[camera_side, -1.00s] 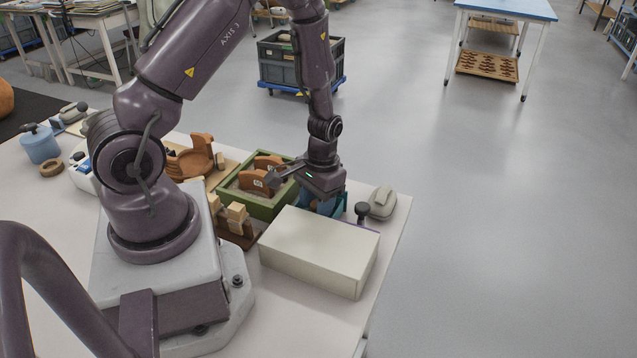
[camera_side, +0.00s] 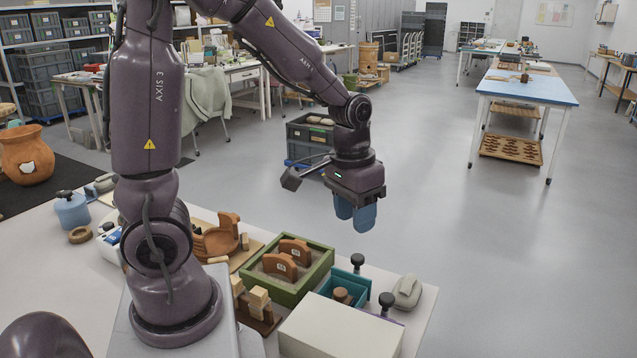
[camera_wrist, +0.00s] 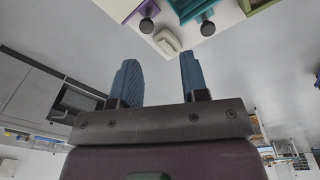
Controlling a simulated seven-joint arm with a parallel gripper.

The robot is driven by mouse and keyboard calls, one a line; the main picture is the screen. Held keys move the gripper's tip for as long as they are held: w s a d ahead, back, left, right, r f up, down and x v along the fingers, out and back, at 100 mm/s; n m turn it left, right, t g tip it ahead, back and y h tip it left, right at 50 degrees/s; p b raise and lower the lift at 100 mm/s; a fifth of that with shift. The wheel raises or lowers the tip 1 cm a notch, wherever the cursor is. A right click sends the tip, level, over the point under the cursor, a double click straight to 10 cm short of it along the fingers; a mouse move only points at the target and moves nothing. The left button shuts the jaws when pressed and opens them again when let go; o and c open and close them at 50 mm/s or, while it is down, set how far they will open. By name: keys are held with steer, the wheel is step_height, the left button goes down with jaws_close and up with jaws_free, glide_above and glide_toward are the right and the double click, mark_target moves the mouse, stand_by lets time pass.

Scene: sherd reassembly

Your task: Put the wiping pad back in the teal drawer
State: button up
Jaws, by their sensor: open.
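The teal drawer (camera_side: 345,290) stands pulled open, with a brown round object (camera_side: 342,295) inside and a dark knob (camera_side: 357,262) at its outer end. A rounded grey-green object (camera_side: 407,291), seemingly the wiping pad, lies on the table to the right of the drawer. It also shows as a pale shape in the wrist view (camera_wrist: 167,41), where part of the teal drawer (camera_wrist: 197,11) shows at the top edge. My gripper (camera_side: 356,225) hangs well above the drawer and the table. Its blue fingers are apart, with nothing between them in the wrist view (camera_wrist: 158,62).
A white box-like top (camera_side: 340,330) lies in front of the drawer. A purple drawer's dark knob (camera_side: 386,301) sticks up between it and the pad. A green tray (camera_side: 285,288) with brown sherds is at the left.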

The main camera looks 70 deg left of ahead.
steer(key=s+d+r+m+t, duration=0.1)
steer(key=s+d+r+t, duration=0.1)
steer(key=r, duration=0.4)
steer(key=s+d+r+m+t, duration=0.2)
steer(key=s+d+r, duration=0.2)
steer(key=s, duration=0.3)
steer(key=shift+d+r+t, duration=0.25)
steer(key=shift+r+t, duration=0.15)
steer(key=shift+r, duration=0.45)
steer(key=shift+s, duration=0.1)
steer(key=shift+c, duration=0.5)
